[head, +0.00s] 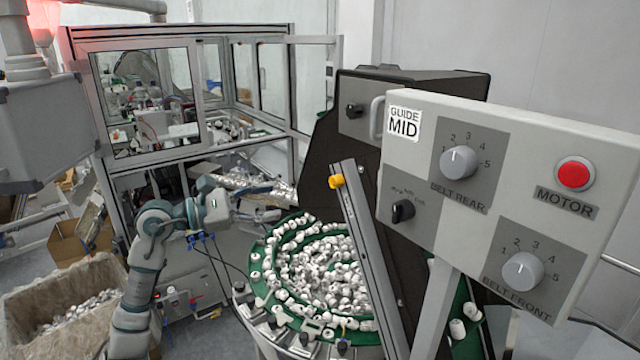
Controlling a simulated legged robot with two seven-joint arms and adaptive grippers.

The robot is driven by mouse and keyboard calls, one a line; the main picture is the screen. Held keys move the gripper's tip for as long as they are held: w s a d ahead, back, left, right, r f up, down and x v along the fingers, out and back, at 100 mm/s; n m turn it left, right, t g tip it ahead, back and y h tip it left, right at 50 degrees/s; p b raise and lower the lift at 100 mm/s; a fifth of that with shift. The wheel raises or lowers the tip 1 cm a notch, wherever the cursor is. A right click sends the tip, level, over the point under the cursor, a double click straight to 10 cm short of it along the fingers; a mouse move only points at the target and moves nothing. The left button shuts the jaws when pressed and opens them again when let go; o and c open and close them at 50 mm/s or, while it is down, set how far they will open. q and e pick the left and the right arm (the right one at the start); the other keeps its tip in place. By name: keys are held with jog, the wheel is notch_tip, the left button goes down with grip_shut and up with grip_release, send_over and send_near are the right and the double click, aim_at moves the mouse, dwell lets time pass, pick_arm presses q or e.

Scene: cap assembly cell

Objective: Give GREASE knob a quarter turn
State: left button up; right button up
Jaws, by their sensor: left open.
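No label reading GREASE can be made out. The grey control panel (525,160) at the right carries a small black knob (402,210) whose lettering is too small to read. It also carries a BELT REAR knob (458,162) and a BELT FRONT knob (522,271), both light grey with numbered dials. Another black knob (354,110) sits on the dark cabinet behind, with no readable label. My left gripper (278,203) is open and empty, above the left rim of the bowl and well left of the panel. My right gripper is not in view.
A green bowl feeder (262,256) full of white caps stands below my left gripper. A slanted metal rail (368,260) with a yellow knob (336,181) rises between gripper and panel. A red MOTOR button (574,174) and a GUIDE MID sign (404,123) are on the panel.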

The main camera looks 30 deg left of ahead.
pick_arm(q)
jog(key=s+n+t+y, duration=0.1)
jog(key=s+n+y, duration=0.15)
jog(key=n, duration=0.55)
jog(key=n+t+p, duration=0.1)
jog(key=n+p, duration=0.3)
jog(key=p, duration=0.5)
send_near(332, 182)
jog(key=shift+y, duration=0.35)
jog(key=x, duration=0.7)
jog(key=shift+s+d+r, duration=0.1)
jog(key=shift+r, duration=0.15)
jog(key=shift+w+d+f, duration=0.1)
jog(key=shift+w+d, duration=0.15)
jog(key=shift+w, duration=0.45)
